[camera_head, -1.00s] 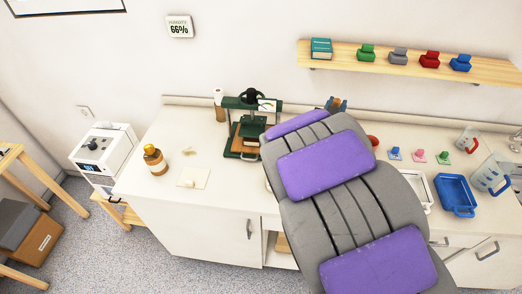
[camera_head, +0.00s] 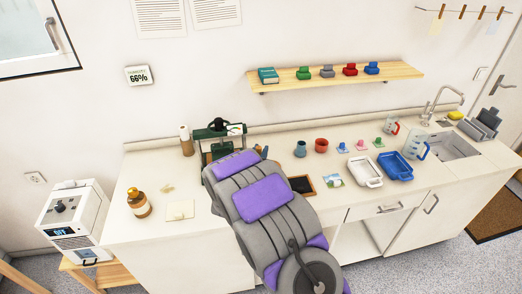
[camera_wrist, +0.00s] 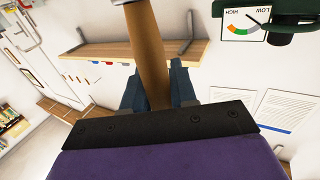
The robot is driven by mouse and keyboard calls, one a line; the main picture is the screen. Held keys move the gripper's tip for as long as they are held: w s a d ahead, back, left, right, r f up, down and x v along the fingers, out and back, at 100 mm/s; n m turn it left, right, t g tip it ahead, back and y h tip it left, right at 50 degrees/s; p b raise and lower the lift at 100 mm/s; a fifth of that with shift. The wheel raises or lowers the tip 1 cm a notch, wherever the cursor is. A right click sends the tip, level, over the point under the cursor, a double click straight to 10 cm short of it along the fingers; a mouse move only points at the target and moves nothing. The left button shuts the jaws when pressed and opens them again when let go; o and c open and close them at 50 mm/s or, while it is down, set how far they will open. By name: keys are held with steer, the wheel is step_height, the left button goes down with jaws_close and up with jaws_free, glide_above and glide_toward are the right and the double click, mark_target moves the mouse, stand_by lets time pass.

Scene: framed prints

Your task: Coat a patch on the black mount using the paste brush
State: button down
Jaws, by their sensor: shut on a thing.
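In the wrist view my gripper (camera_wrist: 154,92) is shut on a brown wooden handle (camera_wrist: 150,50), which I take to be the paste brush. The handle stands between the two dark fingers; its bristles are not visible. A black panel with a thin wooden edge (camera_head: 302,185), which may be the black mount, lies flat on the counter just right of my arm. Whether the brush is over it, I cannot tell.
A green press (camera_head: 220,130) stands behind my arm. A blue-grey jar (camera_head: 300,149) and red pot (camera_head: 321,145) stand behind the panel. The left counter holds an amber bottle (camera_head: 139,204).

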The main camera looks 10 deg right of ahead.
step_height(320, 180, down, 8)
steer(key=b, duration=0.2)
steer(key=shift+a+r, duration=0.2)
steer(key=shift+a, duration=0.15)
stand_by(2.2)
steer(key=shift+a+f, duration=0.1)
steer(key=shift+a, duration=0.05)
stand_by(0.4)
